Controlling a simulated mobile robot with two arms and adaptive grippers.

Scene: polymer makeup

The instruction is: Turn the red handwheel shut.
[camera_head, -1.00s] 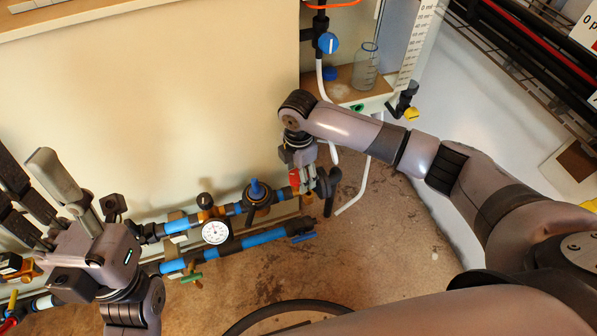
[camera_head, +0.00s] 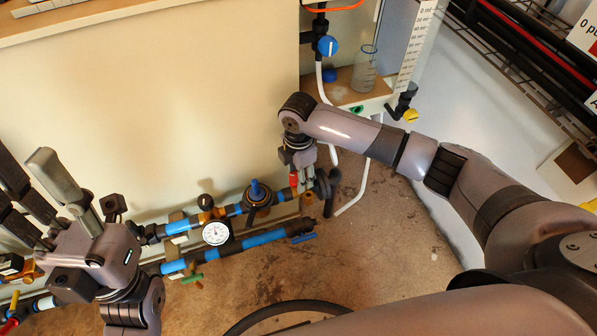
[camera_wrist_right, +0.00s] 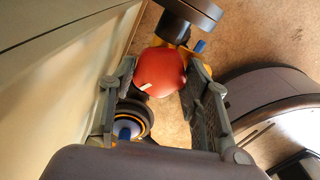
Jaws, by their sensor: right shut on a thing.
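The red handwheel (camera_wrist_right: 160,72) sits between the two fingers of my right gripper (camera_wrist_right: 164,86) in the right wrist view. It is a rounded red knob with a short white mark near its lower edge. In the head view only a small red part of the handwheel (camera_head: 293,179) shows beside my right gripper (camera_head: 301,182), at the right end of the upper pipe. The right gripper is shut on it from above. My left gripper (camera_head: 30,180) is at the lower left, fingers spread and apart, holding nothing that I can see.
Two blue-banded pipes (camera_head: 262,237) run along the wall, with a pressure gauge (camera_head: 215,232) and a blue-topped valve (camera_head: 257,192). A black round fitting (camera_wrist_right: 190,15) is close above the handwheel. A glass beaker (camera_head: 364,68) stands on the shelf behind. The floor in front is open.

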